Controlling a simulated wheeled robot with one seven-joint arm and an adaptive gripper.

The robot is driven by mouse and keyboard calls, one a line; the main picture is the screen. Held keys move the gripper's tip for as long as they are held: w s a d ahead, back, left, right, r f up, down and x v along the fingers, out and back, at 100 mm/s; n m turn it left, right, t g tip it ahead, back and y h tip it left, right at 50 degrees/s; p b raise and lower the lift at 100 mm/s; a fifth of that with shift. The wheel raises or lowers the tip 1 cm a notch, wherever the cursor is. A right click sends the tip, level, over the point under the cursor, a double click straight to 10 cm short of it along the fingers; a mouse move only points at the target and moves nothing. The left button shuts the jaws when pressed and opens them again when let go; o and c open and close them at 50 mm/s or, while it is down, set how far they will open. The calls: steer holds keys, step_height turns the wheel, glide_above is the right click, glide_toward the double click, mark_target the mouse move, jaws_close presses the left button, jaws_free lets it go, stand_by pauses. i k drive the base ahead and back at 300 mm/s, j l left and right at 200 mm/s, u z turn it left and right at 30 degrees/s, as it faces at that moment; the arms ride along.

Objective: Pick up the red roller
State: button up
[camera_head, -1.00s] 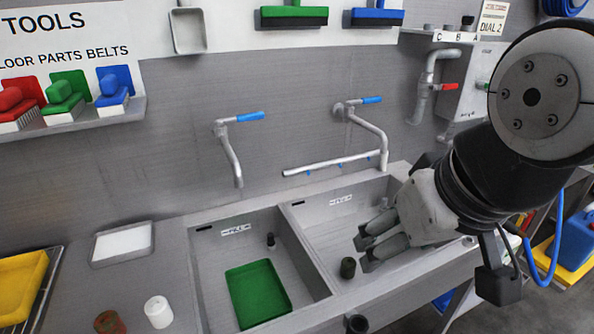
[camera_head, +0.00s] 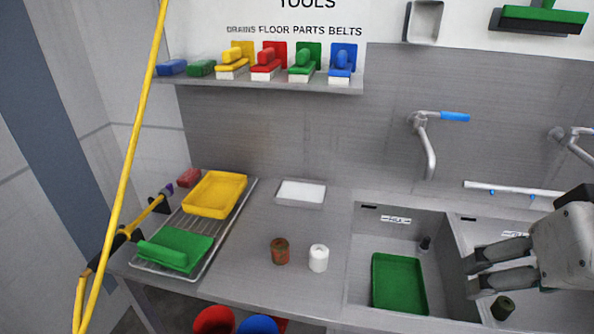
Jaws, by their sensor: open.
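The red roller (camera_head: 280,251) is a short, upright reddish-brown cylinder. It stands on the steel counter, left of the left basin and just left of a similar white roller (camera_head: 318,258). Nothing touches it. My gripper (camera_head: 468,278) is at the right of the view, its two grey fingers pointing left and held apart. It is empty, over the divider between the two basins, well to the right of the red roller.
A green tray (camera_head: 378,304) lies in the left basin; a dark green roller (camera_head: 502,308) stands in the right one. A white tray (camera_head: 300,181) lies behind the rollers. A rack (camera_head: 225,224) holds yellow and green items. A tap (camera_head: 430,160) overhangs the left basin.

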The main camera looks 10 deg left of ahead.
mark_target(280, 246)
steer(key=u, duration=0.8)
steer(key=z, duration=1.7)
steer(key=j+u, duration=0.1)
steer(key=u, duration=1.5)
steer(key=i+j+z, duration=0.15)
steer(key=j+z, duration=0.2)
steer(key=i+j+z, duration=0.15)
steer(key=z, duration=0.25)
steer(key=j, duration=0.1)
